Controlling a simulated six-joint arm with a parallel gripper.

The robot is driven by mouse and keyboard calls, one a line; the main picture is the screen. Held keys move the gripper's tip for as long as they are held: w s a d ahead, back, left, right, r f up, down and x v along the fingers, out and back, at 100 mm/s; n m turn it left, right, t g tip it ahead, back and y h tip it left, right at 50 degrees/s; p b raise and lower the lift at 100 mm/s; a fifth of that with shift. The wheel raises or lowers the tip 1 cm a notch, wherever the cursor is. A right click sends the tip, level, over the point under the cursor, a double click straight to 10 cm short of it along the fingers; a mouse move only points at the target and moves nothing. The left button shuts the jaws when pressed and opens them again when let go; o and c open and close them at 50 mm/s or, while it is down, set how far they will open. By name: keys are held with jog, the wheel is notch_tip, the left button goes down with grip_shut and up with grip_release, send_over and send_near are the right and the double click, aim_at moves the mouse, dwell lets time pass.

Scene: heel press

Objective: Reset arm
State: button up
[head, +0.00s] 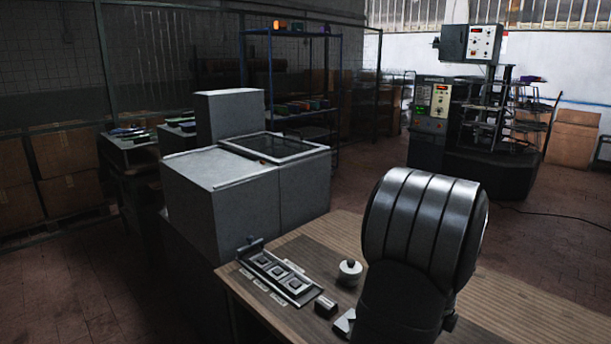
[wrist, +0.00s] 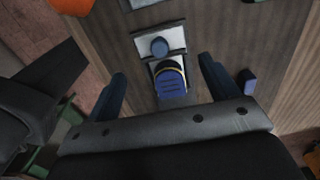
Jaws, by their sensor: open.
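My gripper (wrist: 163,68) shows in the wrist view with its two dark fingers spread apart. A dark blue piece with a yellow band (wrist: 170,84) lies in the gap between the fingers as seen from above, and neither finger appears to touch it. Beyond it is a pale plate with a round blue-grey knob (wrist: 160,46). In the head view my arm rises over the wooden table (head: 510,300); I cannot make out the fingers there, and the arm hides part of the table.
A tray with square pieces (head: 280,277), a white round lidded item (head: 349,272) and a small dark block (head: 326,306) are on the table. A grey cabinet (head: 220,190) adjoins its left end. A machine (head: 432,105) stands farther back. The table's right part looks clear.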

jog(key=shift+f, duration=2.7)
notch_tip(320, 180, up, 6)
jog(key=shift+f, duration=0.15)
notch_tip(320, 180, down, 9)
jog(key=shift+s+f, duration=0.1)
jog(key=shift+f, duration=0.05)
jog(key=s+d, duration=0.9)
jog(key=shift+s+d+r, duration=0.1)
jog(key=shift+d+r, duration=0.05)
jog(key=shift+r, duration=0.15)
notch_tip(320, 180, up, 2)
jog(key=shift+r, duration=0.6)
